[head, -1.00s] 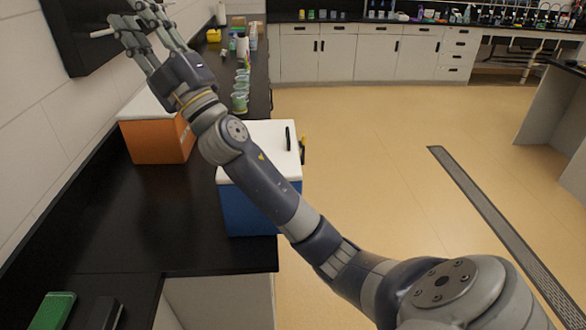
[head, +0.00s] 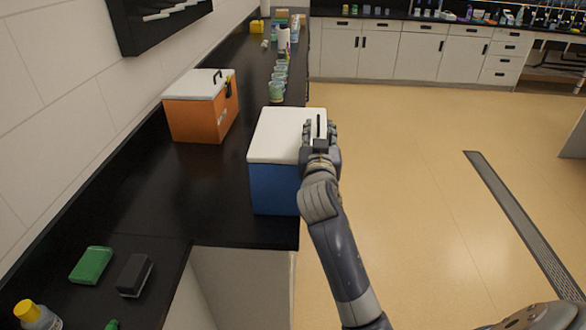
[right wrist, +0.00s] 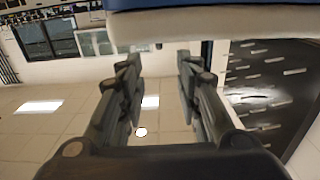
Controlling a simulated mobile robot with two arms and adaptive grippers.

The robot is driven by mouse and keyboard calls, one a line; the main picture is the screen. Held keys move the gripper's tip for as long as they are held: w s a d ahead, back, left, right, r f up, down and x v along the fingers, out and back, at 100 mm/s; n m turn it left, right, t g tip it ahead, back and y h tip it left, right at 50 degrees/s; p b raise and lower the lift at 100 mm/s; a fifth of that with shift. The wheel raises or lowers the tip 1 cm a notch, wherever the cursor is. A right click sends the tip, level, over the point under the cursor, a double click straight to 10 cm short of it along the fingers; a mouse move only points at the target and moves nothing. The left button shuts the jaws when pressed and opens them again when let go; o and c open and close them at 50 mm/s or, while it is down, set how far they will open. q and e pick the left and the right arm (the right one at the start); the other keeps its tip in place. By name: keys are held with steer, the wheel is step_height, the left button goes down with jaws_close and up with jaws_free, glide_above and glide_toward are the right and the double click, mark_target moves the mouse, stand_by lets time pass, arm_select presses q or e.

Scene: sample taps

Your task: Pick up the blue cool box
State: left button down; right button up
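The blue cool box (head: 273,188) stands on the black bench near its right edge, with a white lid and a black handle (head: 319,126) on top. Part of its lid and blue wall (right wrist: 215,22) fills the top of the right wrist view. My right gripper (head: 320,134) is at the right side of the lid, by the handle, and partly hides that side. In the right wrist view my right gripper (right wrist: 160,68) has its two fingers apart, with nothing visible between them. I cannot tell whether it touches the box. My left gripper is in no view.
An orange cool box (head: 197,122) stands behind and left, near the wall. Several jars (head: 277,88) line the bench behind the blue box. A green block (head: 92,265) and a dark block (head: 134,274) lie in front. The floor (head: 415,200) to the right is clear.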

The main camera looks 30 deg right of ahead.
mark_target(319, 126)
steer(key=shift+w+d+f, duration=0.1)
steer(key=shift+w+f, duration=0.05)
steer(key=shift+f, duration=0.25)
steer(key=shift+w+d+f, duration=0.1)
steer(key=shift+f, duration=0.3)
steer(key=shift+w+d+f, duration=0.1)
steer(key=shift+w+d, duration=0.1)
steer(key=shift+w, duration=0.25)
steer(key=p+x, duration=0.2)
steer(key=x, duration=0.2)
steer(key=shift+w+d, duration=0.25)
steer(key=shift+w, duration=0.05)
steer(key=shift+w+d, duration=0.3)
steer(key=shift+w, duration=0.2)
jaws_close()
